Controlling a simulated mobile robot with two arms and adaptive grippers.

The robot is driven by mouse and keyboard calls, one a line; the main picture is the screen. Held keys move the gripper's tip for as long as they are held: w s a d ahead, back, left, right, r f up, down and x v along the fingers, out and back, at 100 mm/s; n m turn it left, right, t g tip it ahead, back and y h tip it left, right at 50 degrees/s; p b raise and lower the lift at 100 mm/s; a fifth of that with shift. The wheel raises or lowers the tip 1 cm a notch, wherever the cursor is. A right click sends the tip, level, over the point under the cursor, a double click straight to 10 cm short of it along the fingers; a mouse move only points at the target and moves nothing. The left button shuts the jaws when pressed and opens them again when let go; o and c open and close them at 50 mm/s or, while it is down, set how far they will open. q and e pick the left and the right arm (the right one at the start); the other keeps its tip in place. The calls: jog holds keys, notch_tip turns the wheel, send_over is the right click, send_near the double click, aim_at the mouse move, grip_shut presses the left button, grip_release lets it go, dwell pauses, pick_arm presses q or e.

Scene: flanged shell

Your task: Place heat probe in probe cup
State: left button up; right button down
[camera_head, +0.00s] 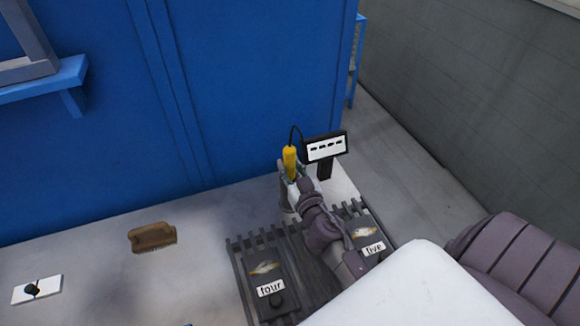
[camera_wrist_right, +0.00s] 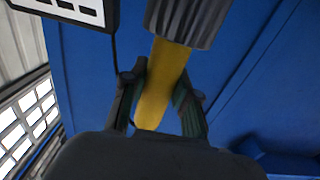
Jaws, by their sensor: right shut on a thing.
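The yellow heat probe (camera_head: 290,158) stands nearly upright beside the small display, with a dark cable at its top. My right gripper (camera_head: 289,175) is shut around its lower part. In the right wrist view the probe (camera_wrist_right: 160,88) runs between the two dark fingers (camera_wrist_right: 160,100). One end meets a grey ribbed cylinder (camera_wrist_right: 188,20), which may be the probe cup. I cannot tell whether the probe is inside it or only in line with it. In the head view the gripper mostly hides this area. My left gripper is not in view.
A display on a post (camera_head: 325,148) stands close to the right of the probe. A brown brush (camera_head: 152,237) and a white switch plate (camera_head: 37,289) lie left. A blue wall (camera_head: 240,90) rises behind.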

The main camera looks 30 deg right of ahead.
jog(key=shift+f, duration=0.2)
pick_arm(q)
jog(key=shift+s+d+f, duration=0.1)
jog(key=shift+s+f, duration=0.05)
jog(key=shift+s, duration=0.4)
pick_arm(e)
jog(key=c, duration=0.9)
grip_release()
jog(key=shift+r, duration=0.1)
jog(key=shift+r, duration=0.15)
jog(key=shift+s+a, duration=0.1)
jog(key=shift+s, duration=0.2)
pick_arm(q)
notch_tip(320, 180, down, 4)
jog(key=b, duration=0.3)
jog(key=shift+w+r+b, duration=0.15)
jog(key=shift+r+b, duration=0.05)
jog(key=shift+b, duration=0.2)
pick_arm(e)
jog(key=v, duration=1.1)
jog(key=shift+s, duration=0.25)
